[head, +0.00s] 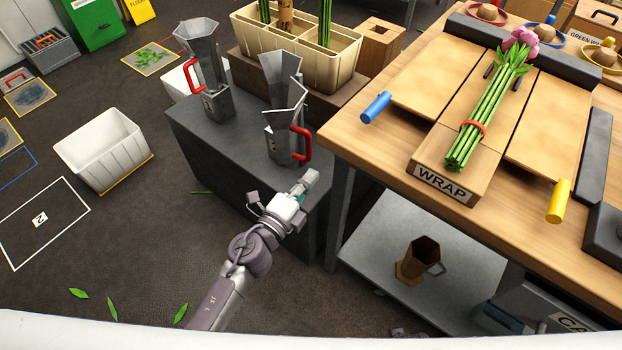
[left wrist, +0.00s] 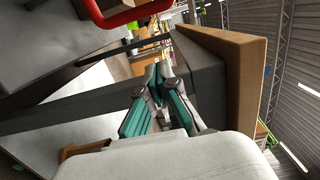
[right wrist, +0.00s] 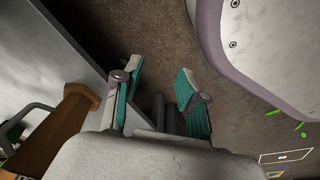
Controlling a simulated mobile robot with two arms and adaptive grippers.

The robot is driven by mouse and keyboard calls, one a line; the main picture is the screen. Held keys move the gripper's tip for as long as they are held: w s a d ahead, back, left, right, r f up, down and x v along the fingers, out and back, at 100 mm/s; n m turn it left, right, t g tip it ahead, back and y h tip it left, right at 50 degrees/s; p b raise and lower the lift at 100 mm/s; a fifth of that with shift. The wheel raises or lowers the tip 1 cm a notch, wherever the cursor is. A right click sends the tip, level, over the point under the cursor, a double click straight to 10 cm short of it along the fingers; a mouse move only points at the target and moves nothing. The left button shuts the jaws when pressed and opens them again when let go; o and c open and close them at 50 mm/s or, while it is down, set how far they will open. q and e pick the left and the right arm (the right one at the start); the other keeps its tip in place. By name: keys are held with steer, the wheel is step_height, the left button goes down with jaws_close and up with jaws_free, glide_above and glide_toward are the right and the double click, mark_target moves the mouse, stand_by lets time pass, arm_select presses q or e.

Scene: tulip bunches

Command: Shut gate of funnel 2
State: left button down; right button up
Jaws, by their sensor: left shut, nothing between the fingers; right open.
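Two grey metal funnels stand on a dark grey block. The left funnel (head: 203,60) has a red gate handle (head: 190,76) on its left side. The nearer funnel (head: 283,120) has a red gate handle (head: 303,145) low on its right side. I cannot read a number on either. My left gripper (head: 311,179) is shut and empty, just below and in front of the nearer handle, apart from it. In the left wrist view, a red handle (left wrist: 118,18) shows above the closed fingertips (left wrist: 159,70). My right gripper (right wrist: 160,72) is open and empty over the floor.
The dark grey block (head: 235,150) meets the wooden table (head: 340,135) close right of my left gripper. A bunch of pink tulips (head: 495,90) lies on the wrap board. A brown mug-like vessel (head: 418,258) stands on the lower shelf. A white bin (head: 105,150) stands left.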

arm_select(q)
steer(key=w, duration=0.8)
steer(key=shift+w+d+b, duration=0.25)
steer(key=shift+b, duration=0.15)
arm_select(e)
steer(key=shift+w+a+r, duration=0.1)
steer(key=shift+w+r, duration=0.75)
steer(key=shift+r, duration=0.15)
arm_select(q)
steer(key=shift+f, duration=0.1)
steer(key=shift+a+g+h, duration=0.15)
steer(key=shift+g+h, duration=0.15)
steer(key=shift+s+a+m, duration=0.1)
steer(key=shift+a+m, duration=0.2)
